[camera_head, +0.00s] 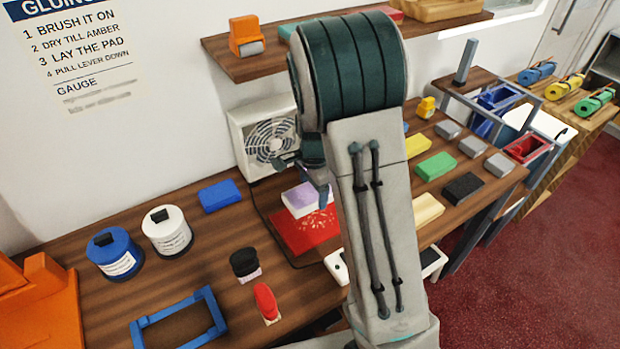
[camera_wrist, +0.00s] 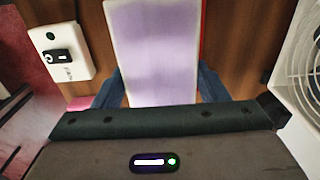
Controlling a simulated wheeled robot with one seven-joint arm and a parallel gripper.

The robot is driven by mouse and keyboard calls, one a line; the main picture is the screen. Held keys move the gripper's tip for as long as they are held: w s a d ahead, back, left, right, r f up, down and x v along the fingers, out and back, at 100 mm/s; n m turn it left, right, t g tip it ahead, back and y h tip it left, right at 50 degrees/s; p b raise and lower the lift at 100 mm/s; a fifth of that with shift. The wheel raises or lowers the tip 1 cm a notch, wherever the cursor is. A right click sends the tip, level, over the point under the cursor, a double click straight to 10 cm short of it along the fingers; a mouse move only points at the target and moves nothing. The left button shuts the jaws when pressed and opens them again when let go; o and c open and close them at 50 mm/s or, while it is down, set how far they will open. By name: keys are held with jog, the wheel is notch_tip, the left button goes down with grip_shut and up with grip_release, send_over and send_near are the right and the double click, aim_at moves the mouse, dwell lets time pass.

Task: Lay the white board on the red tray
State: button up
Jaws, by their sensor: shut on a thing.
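The white board (camera_head: 299,201), with a pale lavender top, is over the back part of the red tray (camera_head: 305,236) in the head view. My gripper (camera_head: 322,190) is shut on it, partly hidden by my arm. In the wrist view the board (camera_wrist: 152,50) stretches away between my two blue fingers. A thin strip of the red tray shows along its right edge there. I cannot tell whether the board touches the tray or hangs just above it.
A fan (camera_head: 268,140) stands close behind the tray. A white switch box (camera_wrist: 58,52) lies beside it. A black-topped pot (camera_head: 244,263), a blue pad (camera_head: 219,196) and two tins stand to the left. Colored blocks (camera_head: 436,165) lie to the right, behind my arm.

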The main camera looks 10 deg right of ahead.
aim_at(314, 219)
jog(key=shift+s+d+f+b, duration=0.1)
jog(key=shift+s+f+b, duration=0.05)
jog(key=shift+f+b, duration=2.75)
jog(key=shift+f, duration=0.95)
jog(key=shift+f+b, duration=0.3)
jog(key=shift+f, duration=0.25)
jog(key=o, duration=1.1)
jog(key=shift+o, duration=0.2)
jog(key=shift+r, duration=0.1)
